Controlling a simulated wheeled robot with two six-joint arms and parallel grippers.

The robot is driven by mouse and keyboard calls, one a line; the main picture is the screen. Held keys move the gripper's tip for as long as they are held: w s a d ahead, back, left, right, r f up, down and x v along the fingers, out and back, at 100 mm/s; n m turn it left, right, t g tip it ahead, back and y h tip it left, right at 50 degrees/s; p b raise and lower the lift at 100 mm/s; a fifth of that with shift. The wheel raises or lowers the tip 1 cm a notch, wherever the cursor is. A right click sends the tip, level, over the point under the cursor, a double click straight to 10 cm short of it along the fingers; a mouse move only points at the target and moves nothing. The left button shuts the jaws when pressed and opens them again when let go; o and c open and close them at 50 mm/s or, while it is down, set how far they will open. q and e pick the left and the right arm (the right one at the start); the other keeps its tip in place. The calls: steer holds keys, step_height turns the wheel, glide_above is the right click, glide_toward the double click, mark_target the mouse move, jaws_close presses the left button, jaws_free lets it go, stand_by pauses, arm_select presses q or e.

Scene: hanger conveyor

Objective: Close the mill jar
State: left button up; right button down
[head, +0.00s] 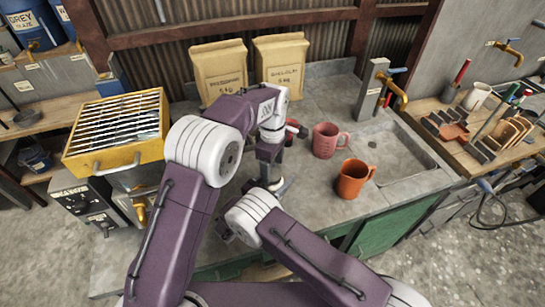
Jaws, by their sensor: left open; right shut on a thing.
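My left gripper (268,174) points down over the middle of the grey worktop, below a pale wrist. Its fingertips are small and partly covered, so what lies between them cannot be made out. No mill jar or lid can be clearly made out; my arms cover much of the area.
A pink mug (325,141) and an orange mug (354,180) stand right of the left gripper, beside the sink (393,150). Two paper bags (281,62) stand at the back. A yellow grated box (117,130) is at left. A brass tap (391,90) overhangs the sink.

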mark_target(272, 186)
arm_select(q)
steer(key=shift+f, duration=1.45)
steer(key=c, duration=1.5)
steer(key=shift+o, duration=0.2)
steer(key=m, duration=0.5)
steer(key=shift+m, duration=0.3)
steer(key=m, duration=0.6)
steer(key=shift+m, duration=0.3)
steer(key=m, duration=1.2)
steer(key=o, duration=1.6)
steer(key=shift+o, duration=0.2)
